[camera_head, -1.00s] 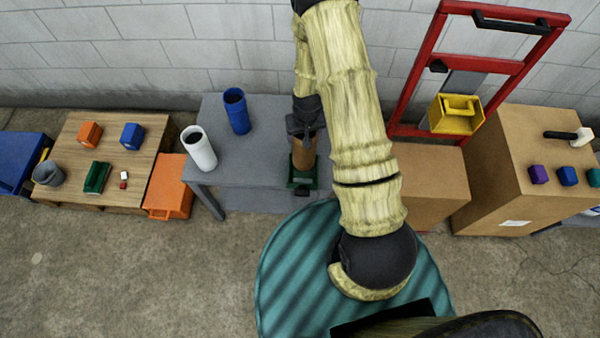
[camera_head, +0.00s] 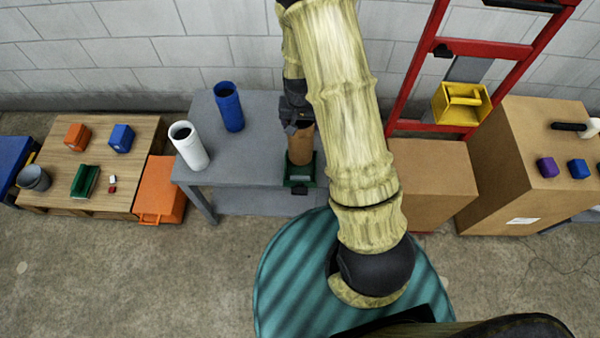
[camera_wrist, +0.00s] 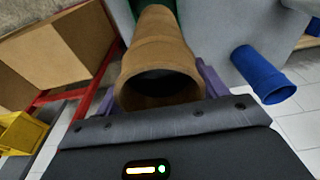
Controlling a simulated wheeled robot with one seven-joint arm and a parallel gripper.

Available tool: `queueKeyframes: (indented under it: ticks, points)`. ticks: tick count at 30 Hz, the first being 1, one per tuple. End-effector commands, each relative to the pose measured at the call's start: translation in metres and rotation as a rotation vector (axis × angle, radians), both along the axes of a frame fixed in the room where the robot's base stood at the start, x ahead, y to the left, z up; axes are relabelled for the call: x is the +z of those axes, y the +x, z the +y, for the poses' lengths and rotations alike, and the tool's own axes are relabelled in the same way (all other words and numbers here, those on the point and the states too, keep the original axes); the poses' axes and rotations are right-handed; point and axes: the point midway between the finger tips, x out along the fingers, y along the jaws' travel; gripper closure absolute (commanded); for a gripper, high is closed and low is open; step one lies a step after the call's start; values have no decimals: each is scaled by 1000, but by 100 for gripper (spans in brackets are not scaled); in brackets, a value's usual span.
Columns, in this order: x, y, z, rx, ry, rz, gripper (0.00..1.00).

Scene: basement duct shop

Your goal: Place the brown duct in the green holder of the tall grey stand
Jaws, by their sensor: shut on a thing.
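The brown duct (camera_head: 300,147) is an open tube standing about upright on the right part of the grey stand (camera_head: 240,172). My gripper (camera_head: 298,126) is shut on its upper end. The duct's lower end meets the dark green holder (camera_head: 301,178) at the stand's front right; I cannot tell whether it is fully seated. In the wrist view the duct (camera_wrist: 160,55) shows its open mouth between the purple fingers (camera_wrist: 212,80), with a little of the green holder (camera_wrist: 118,18) behind it. My arm hides the stand's right side in the head view.
A white tube (camera_head: 190,148) and a blue tube (camera_head: 229,108) stand on the left of the grey stand. Cardboard boxes (camera_head: 430,180) and a red hand truck (camera_head: 410,90) are to the right. A low wooden table (camera_head: 60,155) and an orange case (camera_head: 160,190) are left.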

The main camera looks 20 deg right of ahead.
Motion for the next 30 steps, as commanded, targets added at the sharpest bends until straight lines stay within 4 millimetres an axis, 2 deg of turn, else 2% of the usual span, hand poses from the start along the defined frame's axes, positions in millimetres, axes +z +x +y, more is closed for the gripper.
queueKeyframes:
  ticks: [8,20,30]
  points:
    - [-1,0,0,0,0,0,76]
    - [-55,0,0,2,0,1,76]
    - [-58,1,0,2,-1,-1,76]
